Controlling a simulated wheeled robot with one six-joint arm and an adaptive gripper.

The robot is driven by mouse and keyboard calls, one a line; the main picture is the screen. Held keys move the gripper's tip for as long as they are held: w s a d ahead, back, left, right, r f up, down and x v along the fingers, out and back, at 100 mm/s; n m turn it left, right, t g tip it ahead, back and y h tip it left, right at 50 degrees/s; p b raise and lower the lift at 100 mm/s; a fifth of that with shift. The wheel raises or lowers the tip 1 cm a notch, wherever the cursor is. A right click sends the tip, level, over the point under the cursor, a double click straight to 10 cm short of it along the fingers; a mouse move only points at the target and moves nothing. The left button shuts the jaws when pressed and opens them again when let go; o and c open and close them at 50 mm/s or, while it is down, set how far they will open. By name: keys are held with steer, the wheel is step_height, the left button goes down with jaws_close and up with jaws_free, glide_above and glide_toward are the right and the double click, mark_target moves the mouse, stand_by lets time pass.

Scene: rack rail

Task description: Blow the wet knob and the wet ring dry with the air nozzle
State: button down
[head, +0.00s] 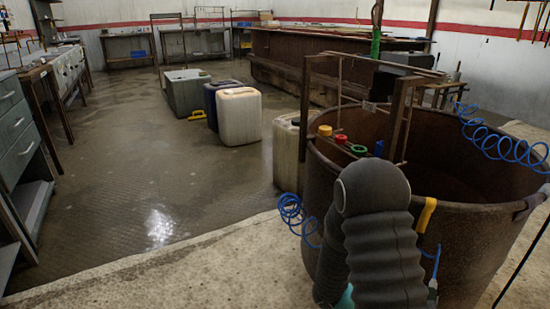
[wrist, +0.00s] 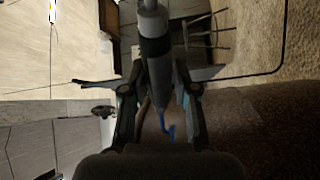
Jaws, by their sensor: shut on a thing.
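My gripper (wrist: 158,92) is shut on the air nozzle (wrist: 156,65), a grey cylinder with a dark band, in the wrist view. A thin blue hose shows below it between the fingers. In the head view my grey, ribbed arm hides the gripper and the nozzle. Small coloured pieces sit in a row on a rail at the rim of the rusty tank: a yellow one (head: 325,130), a red one (head: 341,139), a green ring-like one (head: 359,150) and a blue one (head: 379,148). I cannot tell which are wet.
The round rusty tank (head: 330,190) fills the right, with a metal frame (head: 398,110) above its rim. Blue coiled hoses hang at its left (head: 293,212) and right (head: 500,140). A yellow handle (head: 427,214) is beside my arm. Canisters (head: 239,116) stand behind; floor at left is clear.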

steer(key=s+a+f+m+g+y, duration=0.2)
steer(key=s+a+m+g+y, duration=0.3)
steer(key=a+m+g+y, duration=0.15)
steer(key=s+a+f+m+g+y, duration=0.3)
steer(key=s+a+m+g+y, duration=0.1)
steer(key=a+m+g+y, duration=0.3)
steer(key=w+a+r+m+t+y, duration=0.25)
steer(key=a+m+y, duration=0.25)
steer(key=a+y, duration=0.4)
steer(key=w+a+r+m+t+y, duration=0.1)
steer(key=w+a+m+y, duration=0.3)
steer(key=a+y, duration=0.5)
steer(key=w+a+r+m+t+y+b, duration=0.1)
steer(key=w+a+r+m+t+y, duration=0.15)
steer(key=w+r+m+t, duration=0.35)
steer(key=w+a+r+m+t+y, duration=0.1)
steer(key=w+a+r+m+t, duration=0.3)
steer(key=w+r+t, duration=0.35)
steer(key=w+a+r+m+t+y+b, duration=0.1)
steer(key=w+a+r+m+t, duration=0.2)
steer(key=w+r+m+t, duration=0.4)
steer(key=w+d+r+m+t+h, duration=0.2)
steer(key=w+d+r+t, duration=0.3)
steer(key=w+d, duration=0.4)
steer(key=shift+r+t+h, duration=0.2)
steer(key=shift+t+h, duration=0.6)
steer(key=shift+t, duration=0.05)
